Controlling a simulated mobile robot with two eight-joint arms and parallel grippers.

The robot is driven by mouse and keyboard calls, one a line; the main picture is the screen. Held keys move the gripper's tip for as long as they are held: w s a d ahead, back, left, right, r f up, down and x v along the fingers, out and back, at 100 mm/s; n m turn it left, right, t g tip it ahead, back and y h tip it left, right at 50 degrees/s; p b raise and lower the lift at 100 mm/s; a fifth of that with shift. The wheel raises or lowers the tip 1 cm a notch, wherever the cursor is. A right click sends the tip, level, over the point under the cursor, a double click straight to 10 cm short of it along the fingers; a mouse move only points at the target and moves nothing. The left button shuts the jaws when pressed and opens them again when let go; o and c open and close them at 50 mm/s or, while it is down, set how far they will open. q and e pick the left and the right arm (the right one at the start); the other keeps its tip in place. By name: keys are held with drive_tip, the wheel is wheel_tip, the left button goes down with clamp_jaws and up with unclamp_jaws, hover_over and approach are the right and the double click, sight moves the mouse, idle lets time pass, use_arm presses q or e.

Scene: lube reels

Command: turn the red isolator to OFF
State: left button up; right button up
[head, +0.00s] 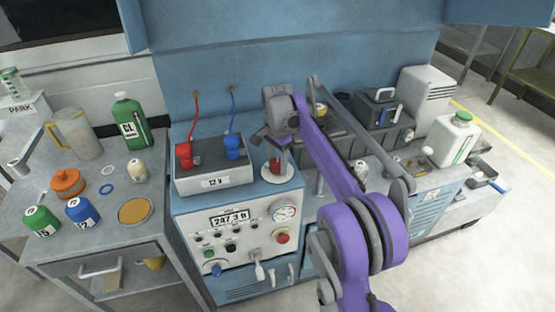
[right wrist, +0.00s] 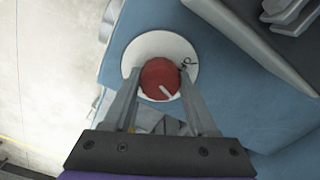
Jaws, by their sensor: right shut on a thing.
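The red isolator (right wrist: 158,76) is a round red knob with a white pointer mark, set on a white disc (right wrist: 150,47). In the right wrist view the mark points toward the lower right. Small dark lettering on the disc is partly hidden by a finger. In the head view the isolator (head: 276,167) sits on the blue bench, right of the grey 12 V box. My right gripper (head: 274,150) reaches down over it and is shut on the knob, with one finger on each side (right wrist: 160,88). My left gripper is not in view.
The 12 V box (head: 215,181) with red and blue clamps (head: 184,155) stands close on the left. Below is a panel with a 247.3 ft display (head: 230,218), gauge and knobs. Bottles and jugs crowd the left table. A white jug (head: 452,138) stands at right.

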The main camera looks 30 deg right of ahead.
sight(277, 162)
drive_tip(key=n+p, duration=0.2)
drive_tip(key=n, duration=0.4)
drive_tip(key=shift+r, duration=0.15)
drive_tip(key=n+p, duration=0.1)
drive_tip(key=n, duration=0.2)
drive_tip(key=shift+n, duration=0.4)
drive_tip(key=shift+n+p, duration=0.4)
drive_tip(key=shift+n, duration=1.1)
drive_tip(key=o, duration=1.4)
drive_tip(key=shift+c, duration=0.2)
wheel_tip(277, 162, up, 11)
drive_tip(key=p, duration=0.1)
drive_tip(key=shift+f, duration=0.2)
